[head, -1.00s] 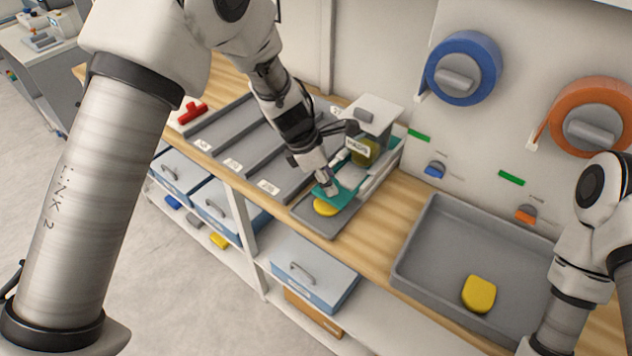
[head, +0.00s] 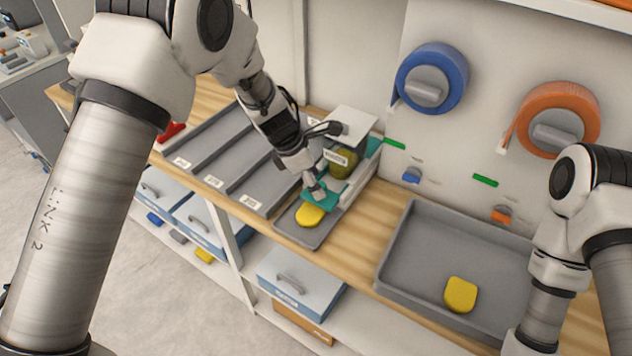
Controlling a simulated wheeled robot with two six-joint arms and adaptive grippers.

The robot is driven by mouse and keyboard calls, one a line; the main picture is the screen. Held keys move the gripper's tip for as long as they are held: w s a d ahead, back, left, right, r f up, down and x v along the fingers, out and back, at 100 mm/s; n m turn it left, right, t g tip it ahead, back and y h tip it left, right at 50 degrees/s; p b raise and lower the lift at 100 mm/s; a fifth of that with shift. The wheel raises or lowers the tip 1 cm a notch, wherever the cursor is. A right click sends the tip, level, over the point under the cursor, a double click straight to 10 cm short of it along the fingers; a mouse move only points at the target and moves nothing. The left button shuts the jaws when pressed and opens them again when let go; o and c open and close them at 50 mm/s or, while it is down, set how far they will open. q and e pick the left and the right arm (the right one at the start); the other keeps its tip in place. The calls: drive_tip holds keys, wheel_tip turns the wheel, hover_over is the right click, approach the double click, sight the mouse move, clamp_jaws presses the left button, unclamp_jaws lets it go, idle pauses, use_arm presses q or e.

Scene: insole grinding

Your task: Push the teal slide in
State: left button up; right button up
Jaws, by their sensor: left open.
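The teal slide (head: 324,201) is on the grinding station, below and in front of the olive-coloured wheel (head: 341,164). A yellow insole piece (head: 310,215) lies at the slide's near edge, over the grey tray (head: 296,235). My left gripper (head: 317,191) points down at the slide with its tips at or just above it. Its fingers are small here, it holds nothing that I can see, and contact with the slide is hard to judge. My right arm stands at the right edge; its gripper is out of view.
A large grey bin (head: 405,275) holding another yellow piece (head: 461,294) is on the wooden bench to the right. Grey sloped lanes (head: 225,150) lie left of the station. Blue (head: 433,62) and orange (head: 565,100) rolls hang on the wall. Bare bench (head: 370,215) separates station and bin.

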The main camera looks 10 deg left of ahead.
use_arm(q)
drive_tip(key=v, duration=1.1)
drive_tip(key=shift+f, duration=0.1)
